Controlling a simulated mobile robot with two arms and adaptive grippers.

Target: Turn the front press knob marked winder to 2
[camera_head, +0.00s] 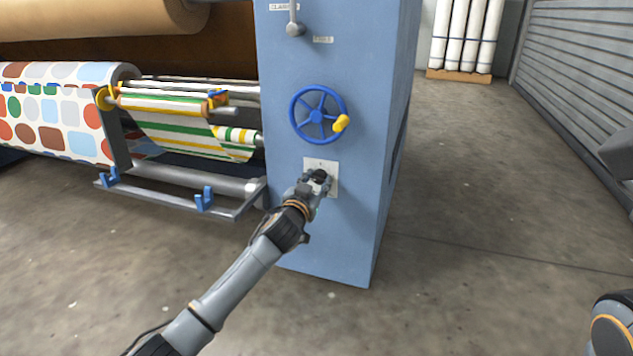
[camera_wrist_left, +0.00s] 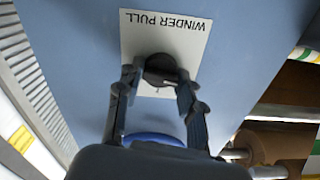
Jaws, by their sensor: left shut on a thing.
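The black winder knob (camera_head: 320,175) sits on a pale plate (camera_head: 332,166) low on the front of the blue press cabinet (camera_head: 350,230). In the left wrist view the plate (camera_wrist_left: 190,50) reads "WINDER PULL", upside down, with the round dark knob (camera_wrist_left: 160,69) below the words. My left gripper (camera_head: 317,179) is at the knob. In the left wrist view the fingers of the left gripper (camera_wrist_left: 160,80) stand on both sides of the knob, shut on it. The knob's setting cannot be read. My right gripper does not show.
A blue handwheel (camera_head: 316,116) with a yellow handle (camera_head: 341,124) is just above the plate. A lever (camera_head: 295,27) is higher up. Patterned fabric rolls (camera_head: 60,110) and a rail with blue hooks (camera_head: 204,199) are at left. The floor (camera_head: 480,220) at right is clear.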

